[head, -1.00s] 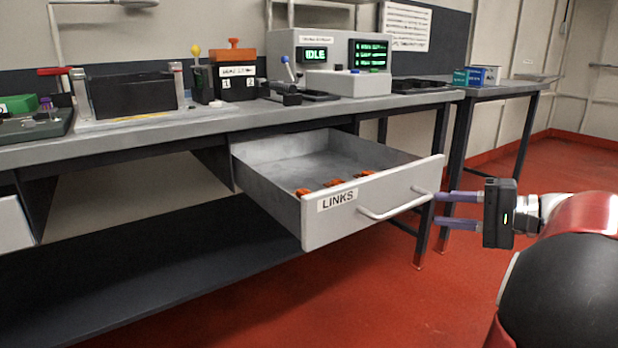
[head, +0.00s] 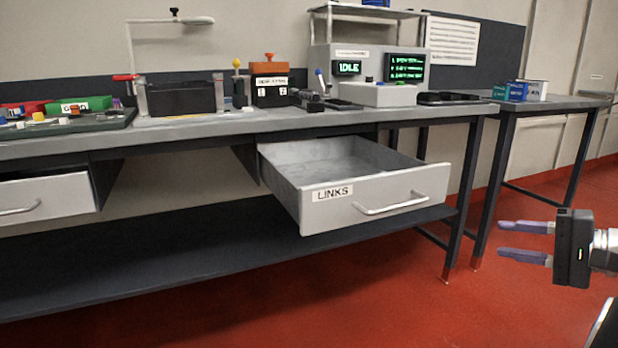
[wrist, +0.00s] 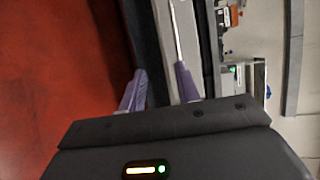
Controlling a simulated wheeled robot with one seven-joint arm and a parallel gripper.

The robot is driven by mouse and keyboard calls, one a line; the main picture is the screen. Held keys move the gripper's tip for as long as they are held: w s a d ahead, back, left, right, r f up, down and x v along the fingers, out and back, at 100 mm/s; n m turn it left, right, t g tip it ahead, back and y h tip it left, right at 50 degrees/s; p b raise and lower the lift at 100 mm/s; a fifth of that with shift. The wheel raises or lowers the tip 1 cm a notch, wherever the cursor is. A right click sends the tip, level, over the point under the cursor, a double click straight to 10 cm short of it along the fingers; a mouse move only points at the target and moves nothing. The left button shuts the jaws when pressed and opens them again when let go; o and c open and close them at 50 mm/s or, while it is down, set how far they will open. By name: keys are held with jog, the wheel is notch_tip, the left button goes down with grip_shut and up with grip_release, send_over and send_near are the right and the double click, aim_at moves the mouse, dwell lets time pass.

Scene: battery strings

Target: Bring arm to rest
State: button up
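My gripper (head: 523,242) is at the right of the head view, over the red floor. Its two purple fingers point left and are apart, with nothing between them. It is clear of the drawer handle. In the wrist view the fingers (wrist: 160,90) are spread, with the drawer front and bench edge beyond them. The LINKS drawer (head: 375,200) is pulled out under the bench, left of my gripper. The part of its inside that shows looks bare; the floor near its front wall is hidden.
The bench (head: 225,130) carries a tester reading IDLE (head: 378,75), a labelled box (head: 271,90) and a tray (head: 70,127) of small parts. A side table (head: 560,103) holds small boxes. Another drawer (head: 45,198) shows at left. The red floor around my gripper is clear.

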jog(key=s+a+f+n+g+h+p, duration=0.1)
jog(key=a+f+g+p, duration=0.15)
jog(key=a, duration=0.55)
jog(key=s+a+f+n+g+h+p, duration=0.1)
jog(key=s+a+n+g+h, duration=0.15)
jog(key=a, duration=0.55)
jog(key=s+a+f+n+h+p, duration=0.4)
jog(key=s+a+n+h, duration=0.2)
jog(key=s, duration=0.4)
jog(key=shift+s+a+n+g+h, duration=0.15)
jog(key=shift+a+n+g+h, duration=0.15)
jog(key=shift+h, duration=0.35)
